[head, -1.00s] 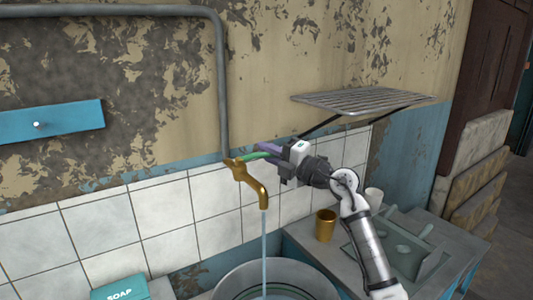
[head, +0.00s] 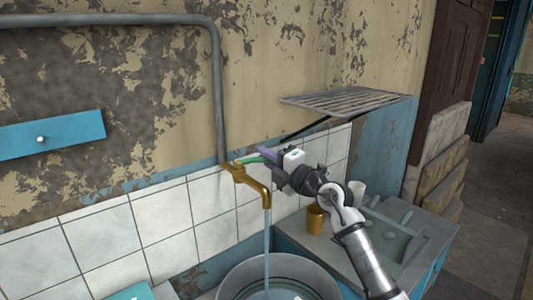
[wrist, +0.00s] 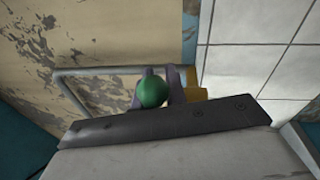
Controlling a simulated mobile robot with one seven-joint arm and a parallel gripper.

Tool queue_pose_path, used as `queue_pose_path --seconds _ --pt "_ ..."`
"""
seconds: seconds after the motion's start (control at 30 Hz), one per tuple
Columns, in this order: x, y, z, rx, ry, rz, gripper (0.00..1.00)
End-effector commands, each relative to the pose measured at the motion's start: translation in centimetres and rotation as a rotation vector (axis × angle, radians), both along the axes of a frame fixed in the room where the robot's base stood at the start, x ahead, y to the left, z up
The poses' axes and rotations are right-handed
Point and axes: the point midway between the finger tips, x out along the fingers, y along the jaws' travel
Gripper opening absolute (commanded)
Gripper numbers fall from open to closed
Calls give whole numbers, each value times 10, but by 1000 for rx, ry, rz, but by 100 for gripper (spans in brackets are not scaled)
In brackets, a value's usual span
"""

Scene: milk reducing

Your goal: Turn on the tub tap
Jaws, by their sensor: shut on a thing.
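The brass tub tap (head: 257,186) sticks out from the wall at the foot of a grey pipe. Its green handle (head: 249,159) points right, towards my gripper. My gripper (head: 264,153) is shut on the handle; in the wrist view the handle's round green end (wrist: 152,92) shows between the purple-grey fingers. A thin stream of water (head: 267,245) runs from the spout into the round grey tub (head: 232,285) below. Part of the handle is hidden by the fingers.
A wire shelf (head: 345,103) juts from the wall above and right of my gripper. A brass cup (head: 315,219) and a white cup (head: 357,190) stand on the counter at right. A soap box (head: 133,292) sits at the lower left.

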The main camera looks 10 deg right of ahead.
Motion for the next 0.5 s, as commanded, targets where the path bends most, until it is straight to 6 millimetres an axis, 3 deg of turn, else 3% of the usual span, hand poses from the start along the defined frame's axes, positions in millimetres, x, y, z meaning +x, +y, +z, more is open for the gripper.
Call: queue_pose_path --seconds 0.5 --pt "-3 0 0 -1 1 -62 0"
